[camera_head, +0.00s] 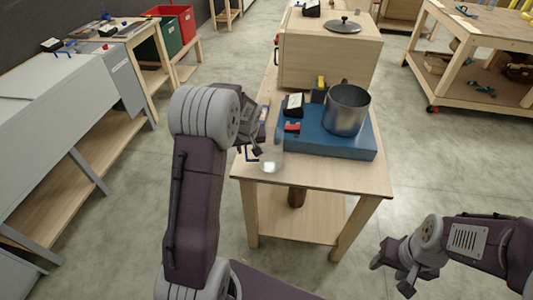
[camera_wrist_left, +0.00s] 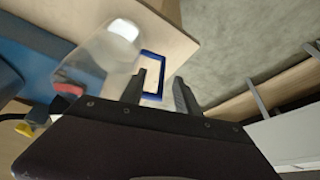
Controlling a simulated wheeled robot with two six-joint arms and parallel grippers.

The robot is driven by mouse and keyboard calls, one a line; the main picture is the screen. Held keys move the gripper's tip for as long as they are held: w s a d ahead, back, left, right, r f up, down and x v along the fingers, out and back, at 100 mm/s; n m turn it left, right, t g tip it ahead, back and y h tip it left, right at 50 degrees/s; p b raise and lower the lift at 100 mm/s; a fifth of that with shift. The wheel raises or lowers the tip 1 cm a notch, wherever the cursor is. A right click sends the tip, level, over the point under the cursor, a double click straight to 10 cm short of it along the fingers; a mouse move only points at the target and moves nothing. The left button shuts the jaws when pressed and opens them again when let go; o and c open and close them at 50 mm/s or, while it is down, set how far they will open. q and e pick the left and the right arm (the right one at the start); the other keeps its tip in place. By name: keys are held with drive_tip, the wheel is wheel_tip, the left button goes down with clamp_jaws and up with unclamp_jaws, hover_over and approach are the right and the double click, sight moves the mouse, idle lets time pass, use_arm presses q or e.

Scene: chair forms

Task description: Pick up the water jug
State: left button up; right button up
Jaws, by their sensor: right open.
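The water jug (camera_head: 271,157) is clear and see-through and stands at the near left of the wooden table, with a blue outline, apparently its handle, on its left side. In the left wrist view the clear jug (camera_wrist_left: 105,58) is at upper left, with the blue handle (camera_wrist_left: 152,54) beside it. My left gripper (camera_head: 255,148) is at the jug's handle side; in its wrist view the open fingers (camera_wrist_left: 160,84) have the handle between them in the picture. I cannot tell whether they touch. My right gripper (camera_head: 398,280) is open and empty, low at right, away from the table.
A blue platform (camera_head: 335,150) holds a metal pot (camera_head: 347,110) just right of the jug. A small black-and-white device (camera_head: 293,105) and a red item (camera_head: 292,127) are close by. A wooden box (camera_head: 325,60) stands behind. Open floor lies right of the table.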

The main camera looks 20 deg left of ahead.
sight(246, 153)
use_arm(q)
drive_tip(key=x, duration=0.4)
drive_tip(key=shift+s+a+f, duration=0.15)
drive_tip(key=shift+f, duration=0.05)
drive_tip(key=shift+a+f, duration=0.1)
drive_tip(key=shift+f, duration=0.2)
drive_tip(key=shift+r, duration=0.1)
clamp_jaws()
idle(0.8)
